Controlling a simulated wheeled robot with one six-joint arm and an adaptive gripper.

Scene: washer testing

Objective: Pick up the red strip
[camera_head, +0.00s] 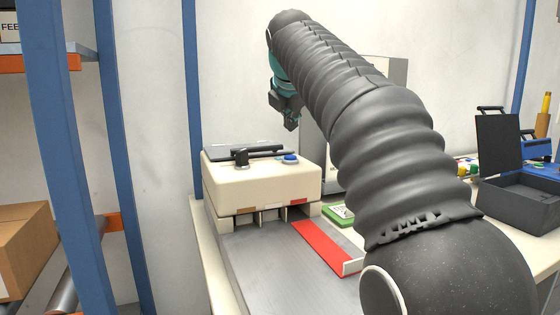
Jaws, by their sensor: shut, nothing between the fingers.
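The red strip (323,248) lies flat on the grey metal plate (268,268) on the table. Its far end meets the front of the cream-coloured box, and a white raised piece (352,266) stands at its near end. My gripper (291,125) is shut and empty. It hangs in the air above and behind the cream box, well apart from the strip. My dark ribbed arm crosses the right half of the view and hides part of the table right of the strip.
The cream box (262,187) has a black handle and a blue button (290,157) on top. A green item (338,215) lies right of the strip. An open dark case (521,200) stands at the right. Blue shelf posts (120,150) and a cardboard box (22,247) are at left.

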